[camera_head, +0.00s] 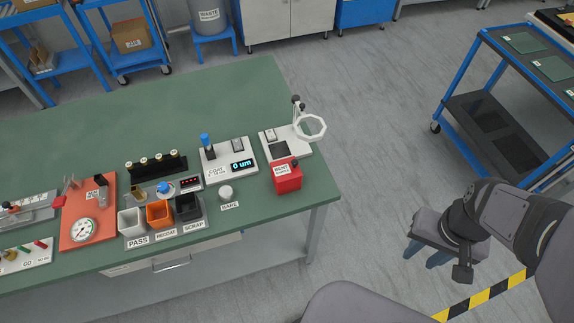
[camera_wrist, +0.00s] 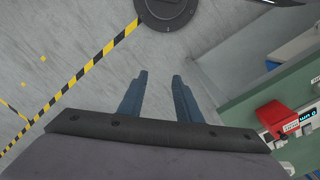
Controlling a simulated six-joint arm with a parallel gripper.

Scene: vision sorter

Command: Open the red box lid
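The red box (camera_head: 287,179) stands at the right front corner of the green bench top, with a white label on its face. Its lid (camera_head: 286,167) looks closed, and a small dark knob shows at its upper right. The red box also shows at the right edge of the wrist view (camera_wrist: 277,116). My gripper (camera_head: 428,257) is off the bench to the right, over the floor, well apart from the box. In the wrist view its two blue fingers (camera_wrist: 160,85) are spread with nothing between them.
The green bench (camera_head: 230,95) carries a white ring-light stand (camera_head: 290,140) behind the box and a coating gauge (camera_head: 228,160) to its left. A round BARE piece (camera_head: 226,193) and PASS, RECOAT and SCRAP bins (camera_head: 158,214) sit further left. A blue cart (camera_head: 490,100) stands at right.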

